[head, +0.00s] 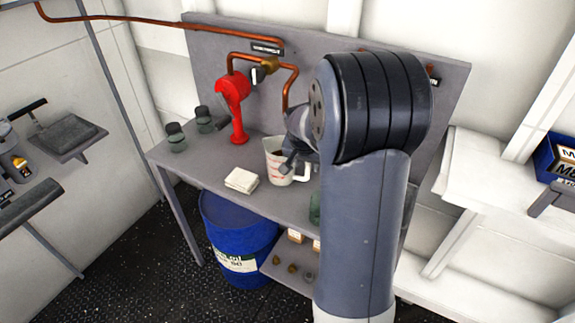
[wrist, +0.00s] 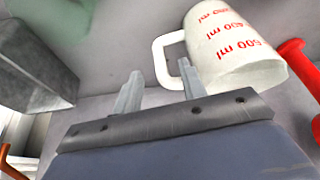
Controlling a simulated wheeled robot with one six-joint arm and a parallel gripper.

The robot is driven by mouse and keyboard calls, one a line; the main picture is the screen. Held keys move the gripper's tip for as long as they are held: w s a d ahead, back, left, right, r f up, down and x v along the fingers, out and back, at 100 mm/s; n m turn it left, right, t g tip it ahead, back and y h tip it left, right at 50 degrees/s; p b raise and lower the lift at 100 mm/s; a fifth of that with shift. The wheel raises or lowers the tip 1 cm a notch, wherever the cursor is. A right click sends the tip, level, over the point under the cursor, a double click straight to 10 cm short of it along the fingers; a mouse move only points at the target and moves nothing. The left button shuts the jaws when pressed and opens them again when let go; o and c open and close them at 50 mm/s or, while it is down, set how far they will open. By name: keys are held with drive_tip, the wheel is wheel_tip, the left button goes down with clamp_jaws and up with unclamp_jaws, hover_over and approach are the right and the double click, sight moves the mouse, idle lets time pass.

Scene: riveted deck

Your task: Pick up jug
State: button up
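The jug (head: 273,163) is a white measuring jug with red markings. It stands upright on the grey bench, right of the red hand pump. The wrist view shows the jug (wrist: 232,50) at upper right with its handle (wrist: 160,58) pointing left. My gripper (wrist: 160,72) is open, its two fingers apart on either side of the handle's outer bar in that view. I cannot tell whether the fingers touch it. In the head view my gripper (head: 290,165) is at the jug's handle side, partly hidden by my arm.
The red pump (head: 234,95) stands close left of the jug on the grey bench (head: 205,172). A white folded cloth (head: 241,180) lies in front. Dark-capped jars (head: 176,137) stand at the left. A blue drum (head: 238,235) is below. Copper pipes (head: 290,75) run behind.

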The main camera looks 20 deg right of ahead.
sight(307, 168)
drive_tip(key=x, duration=0.5)
clamp_jaws()
idle(0.4)
drive_tip(key=shift+w+r, duration=0.1)
